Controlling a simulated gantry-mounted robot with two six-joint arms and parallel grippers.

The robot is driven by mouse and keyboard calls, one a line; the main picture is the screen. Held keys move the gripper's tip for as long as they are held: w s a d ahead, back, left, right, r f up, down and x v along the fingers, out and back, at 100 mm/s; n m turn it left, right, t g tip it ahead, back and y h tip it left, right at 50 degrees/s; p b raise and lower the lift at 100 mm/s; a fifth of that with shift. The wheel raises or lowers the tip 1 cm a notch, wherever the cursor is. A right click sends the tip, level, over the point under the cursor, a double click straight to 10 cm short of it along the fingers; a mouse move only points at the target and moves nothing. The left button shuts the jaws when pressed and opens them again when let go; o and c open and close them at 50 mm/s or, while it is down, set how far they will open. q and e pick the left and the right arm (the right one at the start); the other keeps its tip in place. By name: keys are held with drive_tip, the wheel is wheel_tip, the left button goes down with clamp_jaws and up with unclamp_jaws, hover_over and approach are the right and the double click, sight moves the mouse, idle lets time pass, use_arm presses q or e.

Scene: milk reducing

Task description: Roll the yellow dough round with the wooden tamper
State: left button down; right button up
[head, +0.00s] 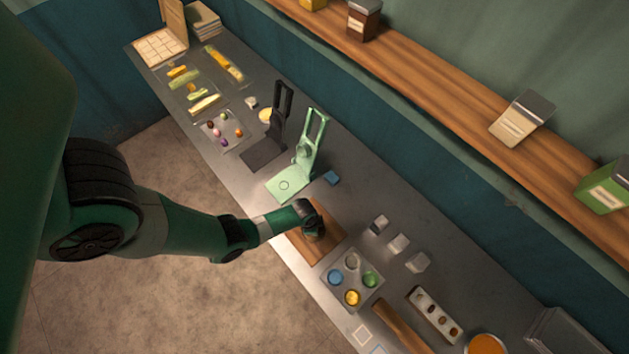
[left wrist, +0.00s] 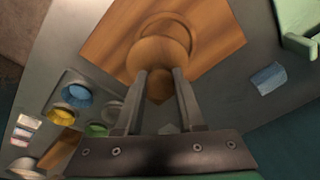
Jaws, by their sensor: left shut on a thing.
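My left gripper (head: 309,222) is over the wooden board (head: 335,249) on the counter. In the left wrist view the gripper (left wrist: 157,100) is shut on the wooden tamper (left wrist: 158,57), a round brown body with a small knob between the fingers. The tamper is over the board (left wrist: 208,32), which has a ring-shaped groove or mark around that spot. I cannot tell whether the tamper touches the board. I see no yellow dough on the board; anything under the tamper is hidden. My right gripper is not in view.
A tray (head: 334,297) with coloured cups, one yellow (head: 352,298), stands close to the board. A green press (head: 312,140) and a blue block (head: 331,178) are behind it. White cubes (head: 398,243) and a wooden cylinder (head: 401,327) lie to the right.

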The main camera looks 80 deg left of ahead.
use_arm(q)
drive_tip(key=shift+w+d+f, duration=0.1)
drive_tip(key=shift+w+d, duration=0.05)
drive_tip(key=shift+w, duration=0.25)
drive_tip(key=shift+w+b, duration=0.25)
drive_tip(key=shift+b, duration=0.05)
drive_tip(key=shift+a, duration=0.3)
drive_tip(key=shift+a, duration=0.15)
drive_tip(key=shift+s+a, duration=0.15)
drive_tip(key=shift+s, duration=0.1)
drive_tip(key=shift+s, duration=0.3)
